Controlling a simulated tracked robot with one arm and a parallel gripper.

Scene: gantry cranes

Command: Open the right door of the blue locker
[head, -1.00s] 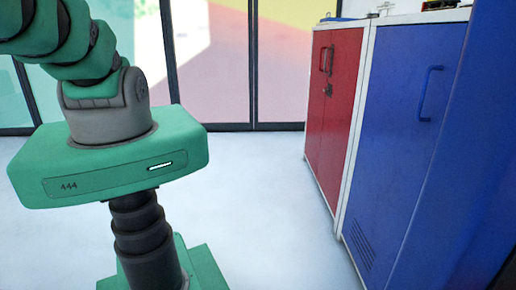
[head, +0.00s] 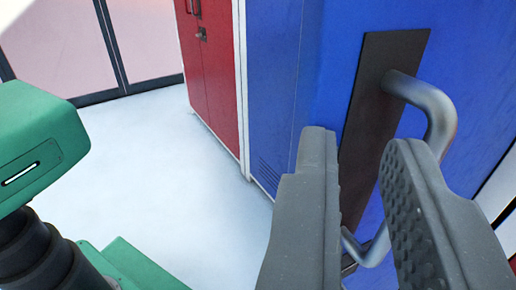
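The blue locker stands at the centre right. Its left door (head: 272,75), with vent slots low down, is next to the red locker. To its right is a blue door panel (head: 338,55) with a dark plate (head: 388,58) and a curved grey metal handle (head: 432,103). I cannot tell whether this door stands ajar. My gripper (head: 362,145) is in front of the handle, its two grey fingers apart. The right finger hides the middle of the handle bar. The bar's lower end shows between the fingers, and I cannot tell whether either finger touches it.
A red locker (head: 214,65) stands to the left of the blue one. Glass panels (head: 55,50) with dark frames are at the back left. My green base shows at the left. The pale floor (head: 150,160) between is clear.

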